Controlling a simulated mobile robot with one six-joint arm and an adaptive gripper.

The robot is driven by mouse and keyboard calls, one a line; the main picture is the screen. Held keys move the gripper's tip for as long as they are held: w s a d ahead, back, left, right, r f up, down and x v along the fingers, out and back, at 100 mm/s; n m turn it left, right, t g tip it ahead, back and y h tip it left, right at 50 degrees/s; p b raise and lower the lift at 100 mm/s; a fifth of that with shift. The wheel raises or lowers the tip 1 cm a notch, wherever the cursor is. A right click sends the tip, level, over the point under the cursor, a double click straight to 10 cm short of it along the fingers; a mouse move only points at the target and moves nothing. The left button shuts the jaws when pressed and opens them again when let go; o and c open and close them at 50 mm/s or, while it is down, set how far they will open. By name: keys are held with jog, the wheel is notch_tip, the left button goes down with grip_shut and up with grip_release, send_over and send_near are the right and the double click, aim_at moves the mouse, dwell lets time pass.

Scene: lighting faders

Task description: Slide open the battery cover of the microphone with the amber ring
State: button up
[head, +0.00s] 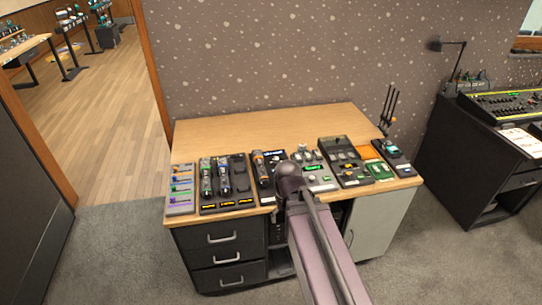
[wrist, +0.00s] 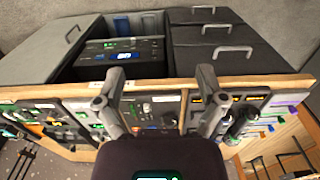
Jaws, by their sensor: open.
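In the head view, two dark handheld microphones, one on the left (head: 206,179) and one on the right (head: 224,177), lie side by side in a black tray (head: 243,192) at the desk's left. Another dark unit (head: 263,170) to their right carries a stick-shaped item with an orange patch. I cannot tell for sure which one has the amber ring, and no battery cover can be made out. In the wrist view, my gripper (wrist: 161,88) is open and empty above the desk's front edge, with dark microphone shapes (wrist: 240,122) to its right.
The wooden desk (head: 270,122) is clear at the back. A fader panel (head: 181,188) is at its left. A grey console (head: 317,172), a dark mixer (head: 345,160) and a green board (head: 378,168) fill the right. Drawers (head: 220,258) are below.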

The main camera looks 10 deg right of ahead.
jog(key=w+a+r+p, duration=0.1)
jog(key=w, duration=1.3)
jog(key=r+y+p, duration=0.1)
jog(key=r+p, duration=0.1)
send_over(265, 180)
jog(key=d, duration=0.1)
jog(key=shift+w+d+f, duration=0.1)
jog(key=shift+w+d, duration=0.05)
jog(key=shift+f+b, duration=0.2)
jog(key=shift+b, duration=0.15)
jog(key=f+b, duration=0.9)
jog(key=a+f+b, duration=0.1)
jog(key=f+b, duration=0.3)
jog(key=shift+a+f, duration=0.1)
jog(key=shift+f, duration=0.1)
jog(key=c, duration=1.2)
